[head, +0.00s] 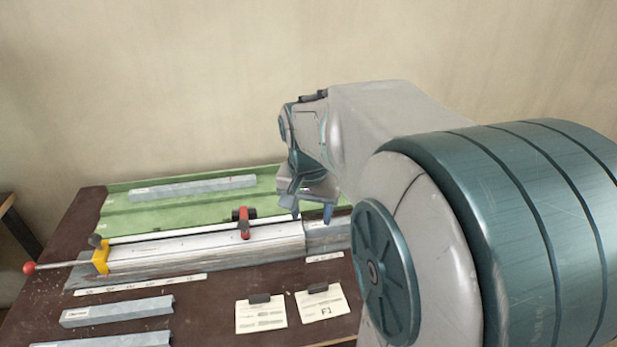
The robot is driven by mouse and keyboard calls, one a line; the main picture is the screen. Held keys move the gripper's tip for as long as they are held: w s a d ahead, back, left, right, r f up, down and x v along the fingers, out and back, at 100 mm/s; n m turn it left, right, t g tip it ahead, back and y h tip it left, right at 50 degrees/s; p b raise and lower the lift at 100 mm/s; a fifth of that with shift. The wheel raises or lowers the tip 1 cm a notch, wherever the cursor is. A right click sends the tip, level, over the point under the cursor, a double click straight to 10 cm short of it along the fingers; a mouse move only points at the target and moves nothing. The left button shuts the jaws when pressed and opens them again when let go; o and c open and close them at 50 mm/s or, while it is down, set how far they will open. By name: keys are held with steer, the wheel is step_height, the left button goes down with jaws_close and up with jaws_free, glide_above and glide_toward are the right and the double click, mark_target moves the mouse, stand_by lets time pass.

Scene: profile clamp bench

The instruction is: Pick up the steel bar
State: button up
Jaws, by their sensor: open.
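Several grey metal bars are in the head view, and I cannot tell by look which one is the steel bar. One bar (193,187) lies in the green tray at the back. Another bar (117,311) lies on the brown bench at the front left, and a third bar (105,341) is partly cut off by the bottom edge. My gripper (312,211) points down with its fingers apart and empty. It appears above the right end of the clamp rail, right of the tray bar. My arm hides the bench's right side.
The long clamp rail (200,247) crosses the bench, with a yellow block (101,257), a red-knobbed rod (30,268) and a red-and-black clamp (244,222). The green tray (125,212) lies behind it. Two paper cards (261,318) (323,305) with dark clips lie in front.

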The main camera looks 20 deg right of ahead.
steer(key=w+d+f+m, duration=0.2)
steer(key=w+d+m, duration=0.15)
steer(key=d, duration=0.35)
steer(key=w+d+f+m+g+y, duration=0.1)
steer(key=w+d+m, duration=0.1)
steer(key=d+m, duration=0.45)
steer(key=w+d+f+m, duration=0.2)
steer(key=w+d+m, duration=0.1)
steer(key=d, duration=0.5)
step_height(320, 180, down, 6)
steer(key=shift+w+d+f+p, duration=0.15)
steer(key=shift+f+p, duration=0.1)
steer(key=shift+p, duration=0.15)
steer(key=shift+a+f+p, duration=0.15)
steer(key=shift+f+p, duration=0.15)
steer(key=shift+f, duration=1.15)
steer(key=shift+a+f+p, duration=0.1)
steer(key=shift+f+p, duration=0.15)
steer(key=shift+f, duration=1.2)
jaws_close()
